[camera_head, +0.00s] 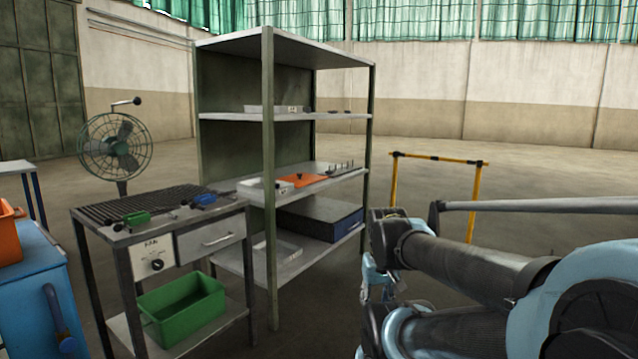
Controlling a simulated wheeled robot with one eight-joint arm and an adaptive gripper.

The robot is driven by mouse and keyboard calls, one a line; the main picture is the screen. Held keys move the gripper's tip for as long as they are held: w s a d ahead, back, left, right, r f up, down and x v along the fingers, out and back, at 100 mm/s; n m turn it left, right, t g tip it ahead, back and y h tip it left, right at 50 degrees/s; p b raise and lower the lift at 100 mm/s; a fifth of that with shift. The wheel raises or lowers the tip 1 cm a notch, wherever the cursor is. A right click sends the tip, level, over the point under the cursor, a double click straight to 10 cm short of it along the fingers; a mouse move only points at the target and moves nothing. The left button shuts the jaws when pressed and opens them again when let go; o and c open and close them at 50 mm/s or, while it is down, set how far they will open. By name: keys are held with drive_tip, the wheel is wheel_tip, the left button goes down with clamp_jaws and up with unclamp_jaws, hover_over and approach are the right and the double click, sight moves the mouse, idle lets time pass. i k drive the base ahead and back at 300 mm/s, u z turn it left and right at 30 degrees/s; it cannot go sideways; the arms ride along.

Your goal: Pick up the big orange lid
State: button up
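A flat orange piece (303,180), which looks like the big orange lid, lies on the middle shelf of the grey-green rack (268,190). It is beside a white tray (256,190) on its left. My arm fills the lower right. My gripper (376,288) seems to be the light blue part at the arm's left end, partly hidden by dark arm links. It is right of the rack and apart from the orange piece. Whether its fingers are open or shut does not show.
A metal bench (130,235) with tools stands left of the rack, with a green bin (182,308) below and a fan (116,148) behind. A blue cabinet (35,290) is at far left. A yellow barrier frame (438,158) stands right of the rack. Floor beyond is clear.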

sight(300, 179)
drive_tip(key=z, duration=0.5)
drive_tip(key=i, duration=1.1)
drive_tip(key=z, duration=0.5)
drive_tip(key=i, duration=1.05)
drive_tip(key=u, duration=0.6)
drive_tip(key=i, duration=1)
drive_tip(key=u, duration=0.9)
drive_tip(key=i, duration=0.35)
drive_tip(key=u, duration=0.1)
